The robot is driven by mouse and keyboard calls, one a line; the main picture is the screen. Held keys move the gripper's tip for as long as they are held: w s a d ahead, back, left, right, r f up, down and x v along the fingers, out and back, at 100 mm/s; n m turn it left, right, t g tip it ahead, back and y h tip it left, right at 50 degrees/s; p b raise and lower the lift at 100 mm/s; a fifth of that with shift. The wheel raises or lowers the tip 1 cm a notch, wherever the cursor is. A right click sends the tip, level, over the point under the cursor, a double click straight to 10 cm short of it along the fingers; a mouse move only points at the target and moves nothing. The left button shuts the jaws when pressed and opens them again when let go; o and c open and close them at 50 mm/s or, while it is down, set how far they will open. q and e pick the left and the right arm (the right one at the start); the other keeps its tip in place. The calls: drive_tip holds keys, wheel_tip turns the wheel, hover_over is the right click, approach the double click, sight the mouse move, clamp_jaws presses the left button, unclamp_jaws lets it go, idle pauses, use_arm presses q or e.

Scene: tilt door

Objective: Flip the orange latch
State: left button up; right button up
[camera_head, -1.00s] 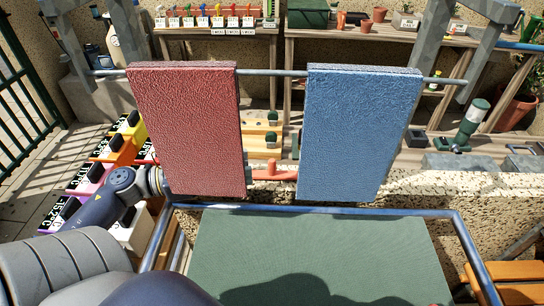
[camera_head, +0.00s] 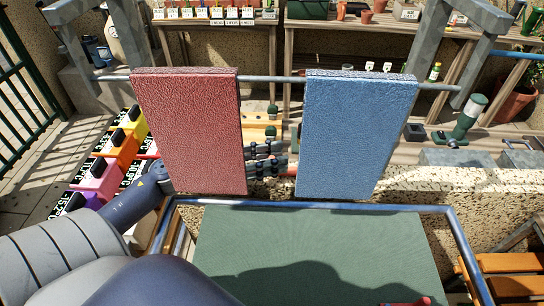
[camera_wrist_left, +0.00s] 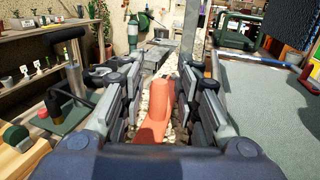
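The orange latch (camera_wrist_left: 156,108) shows in the left wrist view, standing between the two fingers of my left gripper (camera_wrist_left: 163,75). The fingers are apart, one on each side of it, and I see no clear grip on it. In the head view, my left gripper (camera_head: 272,158) reaches behind the red panel (camera_head: 190,130), and its fingers show in the gap before the blue panel (camera_head: 355,135). There the latch is almost wholly hidden by the fingers and panels. My right gripper is not in view.
Both panels hang from a horizontal metal bar (camera_head: 270,79). A blue metal frame (camera_head: 320,207) around a green board (camera_head: 315,245) lies in front of them. Colored boxes (camera_head: 105,170) stand at the left, and wooden shelves with pots are behind.

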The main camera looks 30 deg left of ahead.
use_arm(q)
drive_tip(key=c, duration=0.4)
clamp_jaws()
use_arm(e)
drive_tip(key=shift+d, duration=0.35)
use_arm(q)
drive_tip(key=shift+d, duration=0.1)
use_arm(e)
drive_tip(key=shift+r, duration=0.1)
use_arm(q)
drive_tip(key=shift+s+d+n+t+y+p, duration=0.4)
drive_tip(key=shift+n+t+y+p, duration=0.2)
drive_tip(key=shift+n+y+p, duration=0.15)
drive_tip(key=shift+s+d+n+t+y+p, duration=0.25)
drive_tip(key=shift+n+t+y+p, duration=0.15)
drive_tip(key=shift+y, duration=0.2)
drive_tip(key=shift+s+d+n+t+y+p, duration=0.15)
drive_tip(key=shift+s+n+t+y+p, duration=0.15)
drive_tip(key=shift+y, duration=0.25)
drive_tip(key=shift+w+f, duration=0.1)
drive_tip(key=shift+w, duration=0.05)
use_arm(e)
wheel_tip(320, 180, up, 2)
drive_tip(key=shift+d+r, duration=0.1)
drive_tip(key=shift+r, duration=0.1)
